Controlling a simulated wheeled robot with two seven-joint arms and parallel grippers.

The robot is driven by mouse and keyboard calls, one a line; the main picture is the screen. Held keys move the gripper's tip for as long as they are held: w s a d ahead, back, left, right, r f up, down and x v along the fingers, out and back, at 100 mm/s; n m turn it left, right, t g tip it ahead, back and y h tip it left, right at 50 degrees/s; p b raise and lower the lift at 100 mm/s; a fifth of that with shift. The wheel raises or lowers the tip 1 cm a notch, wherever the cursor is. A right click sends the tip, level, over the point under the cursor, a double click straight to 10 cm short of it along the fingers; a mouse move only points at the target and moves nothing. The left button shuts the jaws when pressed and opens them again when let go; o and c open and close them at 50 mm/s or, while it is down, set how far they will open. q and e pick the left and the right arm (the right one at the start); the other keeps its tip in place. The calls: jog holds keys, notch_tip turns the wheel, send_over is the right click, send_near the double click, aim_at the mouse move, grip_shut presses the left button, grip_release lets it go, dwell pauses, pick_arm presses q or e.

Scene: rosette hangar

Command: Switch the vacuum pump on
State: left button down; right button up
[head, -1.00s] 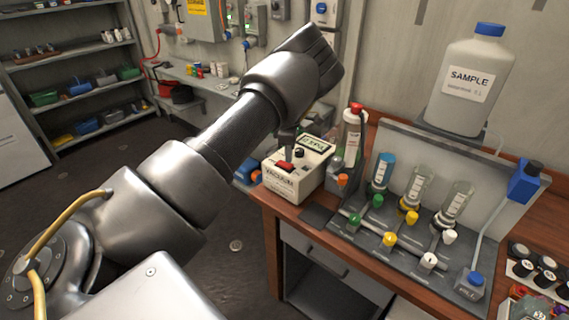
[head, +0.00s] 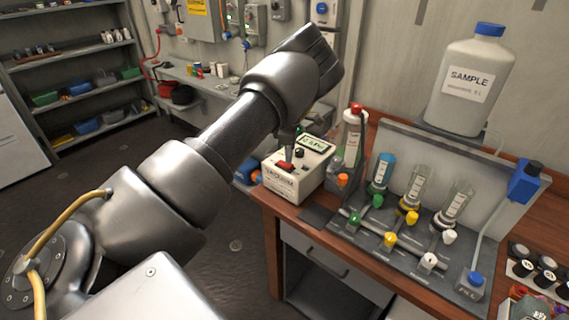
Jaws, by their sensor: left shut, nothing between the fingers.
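The vacuum pump (head: 281,183) is a cream box labelled VACUUM near the left end of the wooden bench. A red rocker switch (head: 285,166) and a black knob (head: 299,153) are on its top, with a small display (head: 314,142) behind them. My left gripper (head: 288,155) points down just over the red switch, its tip at or very near it. Its fingers are shut with nothing between them. My arm hides most of the gripper, and I cannot tell whether the tip touches the switch. My right gripper is not in view.
A manifold (head: 338,222) with coloured valves and clear columns stands right of the pump. A large SAMPLE bottle (head: 470,80) is above the manifold. Shelves with bins (head: 88,85) are at the far left.

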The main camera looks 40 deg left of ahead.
aim_at(288, 165)
pick_arm(q)
jog(key=shift+f+b, duration=0.5)
jog(key=shift+f, duration=0.45)
dwell(0.7)
jog(key=shift+r, duration=0.1)
jog(key=shift+r+p, duration=2.6)
jog(key=shift+r, duration=0.85)
jog(key=shift+a+f, duration=0.1)
jog(key=shift+f, duration=0.05)
